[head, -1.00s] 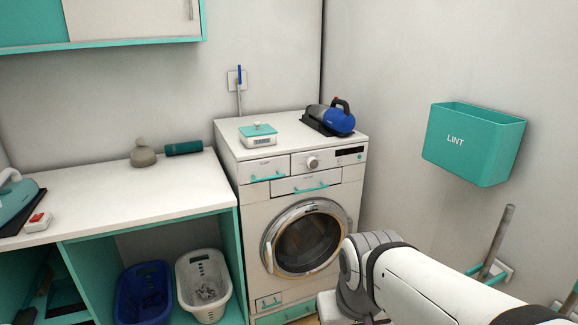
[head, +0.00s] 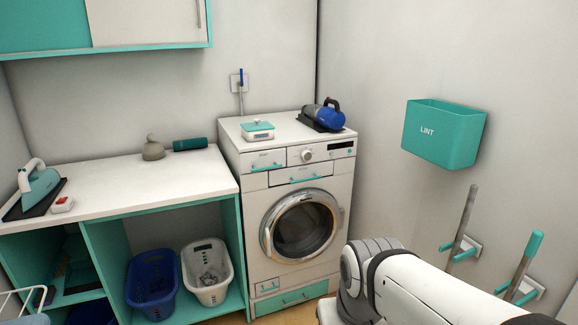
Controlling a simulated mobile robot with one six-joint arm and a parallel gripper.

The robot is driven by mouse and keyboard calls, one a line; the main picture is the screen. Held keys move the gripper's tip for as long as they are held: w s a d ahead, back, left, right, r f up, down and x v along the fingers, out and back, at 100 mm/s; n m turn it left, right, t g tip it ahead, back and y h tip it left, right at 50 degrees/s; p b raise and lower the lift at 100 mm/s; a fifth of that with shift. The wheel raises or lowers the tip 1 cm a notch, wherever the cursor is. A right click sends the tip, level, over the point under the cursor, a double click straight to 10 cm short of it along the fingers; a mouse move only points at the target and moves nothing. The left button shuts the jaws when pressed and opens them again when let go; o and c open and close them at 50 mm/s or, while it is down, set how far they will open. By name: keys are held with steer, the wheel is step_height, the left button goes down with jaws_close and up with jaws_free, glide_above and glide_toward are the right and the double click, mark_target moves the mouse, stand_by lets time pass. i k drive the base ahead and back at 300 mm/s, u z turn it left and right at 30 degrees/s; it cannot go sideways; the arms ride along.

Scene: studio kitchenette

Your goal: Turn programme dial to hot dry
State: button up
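The programme dial (head: 306,155) is a small round light knob on the upper front panel of the white dryer or washing machine (head: 257,220). A dark display (head: 341,146) sits to its right. The dial's pointer and labels are too small to read. The machine's round door (head: 300,228) is closed. My arm reaches in from the lower right, below and in front of the machine. My gripper's fingers are not visible in the head view.
A scale (head: 258,131) and a blue handheld vacuum (head: 325,115) stand on the machine. A teal LINT bin (head: 443,135) hangs on the right wall, above wall-mounted bars (head: 463,222). A counter (head: 120,190) with an iron (head: 38,185) is left; blue (head: 152,283) and white (head: 207,270) baskets sit below.

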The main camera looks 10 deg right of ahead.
mark_target(306, 155)
steer(key=z, duration=0.25)
steer(key=i, duration=1.3)
steer(key=z, duration=0.4)
